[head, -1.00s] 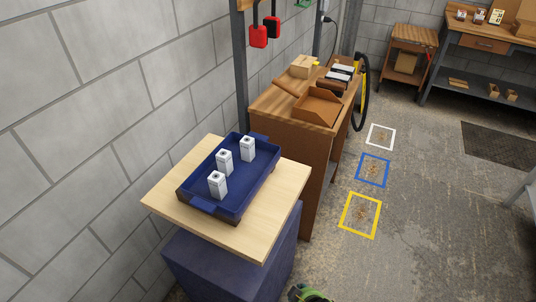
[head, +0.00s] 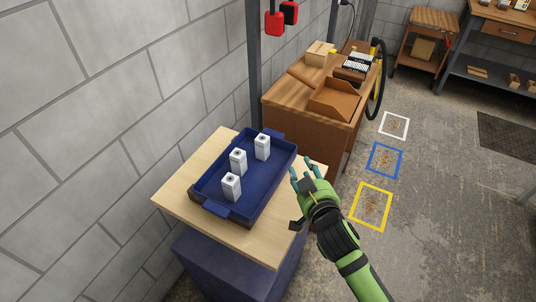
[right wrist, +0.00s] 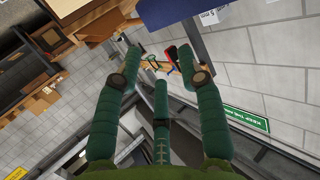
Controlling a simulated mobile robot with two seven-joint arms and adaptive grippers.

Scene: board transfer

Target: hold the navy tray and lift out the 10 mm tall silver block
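The navy tray (head: 221,211) lies on a light wooden board on top of a dark blue stand. Three whitish-silver upright blocks stand in it in a row: a near one (head: 231,187), a middle one (head: 238,162) and a far one (head: 262,147). Each has a dark round mark on top. I cannot tell which is the 10 mm one. My right gripper (head: 306,170), green with teal fingers, is to the right of the tray, apart from it. In the right wrist view its fingers (right wrist: 165,70) are spread and empty. My left gripper is not in view.
The light wooden board (head: 178,194) leaves a bare margin around the tray. A block wall (head: 120,90) stands close on the left. A brown workbench (head: 285,105) with an open brown box (head: 335,100) stands behind. Floor frames in white, blue and yellow (head: 371,206) lie at the right.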

